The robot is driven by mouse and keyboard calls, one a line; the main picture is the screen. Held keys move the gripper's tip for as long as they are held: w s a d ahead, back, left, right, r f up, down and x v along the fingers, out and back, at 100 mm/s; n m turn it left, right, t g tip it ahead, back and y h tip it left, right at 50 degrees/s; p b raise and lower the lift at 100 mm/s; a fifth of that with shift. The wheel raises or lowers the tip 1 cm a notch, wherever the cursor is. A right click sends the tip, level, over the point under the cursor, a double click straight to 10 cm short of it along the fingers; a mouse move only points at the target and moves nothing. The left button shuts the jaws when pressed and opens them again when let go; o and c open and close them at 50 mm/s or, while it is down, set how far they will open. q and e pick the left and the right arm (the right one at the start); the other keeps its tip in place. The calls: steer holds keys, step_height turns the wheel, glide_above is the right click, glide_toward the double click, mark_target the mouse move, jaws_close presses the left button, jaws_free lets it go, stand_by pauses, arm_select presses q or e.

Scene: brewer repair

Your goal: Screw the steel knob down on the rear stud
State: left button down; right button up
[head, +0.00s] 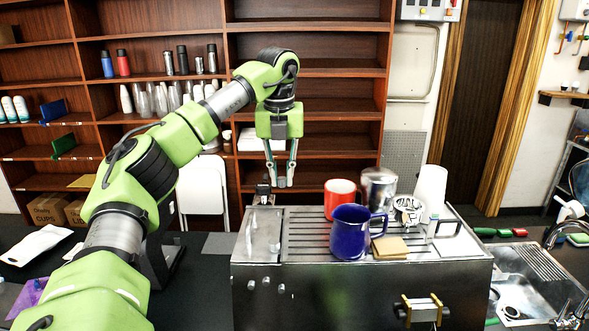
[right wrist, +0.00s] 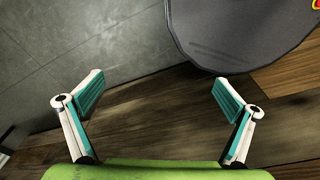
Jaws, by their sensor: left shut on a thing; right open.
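My left gripper (head: 282,183) points down above the back left part of the steel brewer (head: 360,272). Its fingers are close together, shut on the steel knob, which is small and barely shows between the tips. A small dark upright fitting (head: 264,188) stands at the brewer's back left edge, just left of the fingertips. I cannot make out the rear stud clearly, nor whether the knob touches it. My right gripper (right wrist: 160,100) is open and empty in the right wrist view, over a wooden floor.
On the brewer's slatted top stand a blue mug (head: 350,232), a red mug (head: 339,196), a steel pitcher (head: 378,187), a white cup stack (head: 430,190) and a tan sponge (head: 389,247). A sink (head: 520,297) is at right. The left top panel (head: 259,232) is clear.

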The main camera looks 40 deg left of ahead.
arm_select(q)
steer(key=s, duration=0.1)
steer(key=s+f, duration=0.1)
steer(key=s, duration=0.1)
steer(key=shift+s+f, duration=0.25)
steer(key=shift+f, duration=0.1)
arm_select(e)
steer(key=s+g, duration=0.1)
steer(key=s, duration=0.8)
arm_select(q)
steer(key=shift+w+f, duration=0.35)
steer(key=shift+f, duration=0.25)
steer(key=shift+w+f, duration=0.3)
steer(key=shift+f, duration=0.25)
steer(key=shift+w+d+f+b, duration=0.1)
steer(key=shift+w+f+b, duration=0.1)
steer(key=shift+f+b, duration=0.35)
steer(key=shift+s, duration=0.15)
arm_select(e)
steer(key=shift+t, duration=0.3)
steer(key=shift+w+a+f, duration=0.1)
steer(key=shift+w+f, duration=0.1)
steer(key=shift+w, duration=0.8)
steer(key=shift+w+f, duration=0.2)
steer(key=shift+w, duration=0.8)
arm_select(q)
steer(key=shift+p, duration=0.35)
arm_select(e)
steer(key=shift+r, duration=0.15)
steer(key=shift+s, duration=0.2)
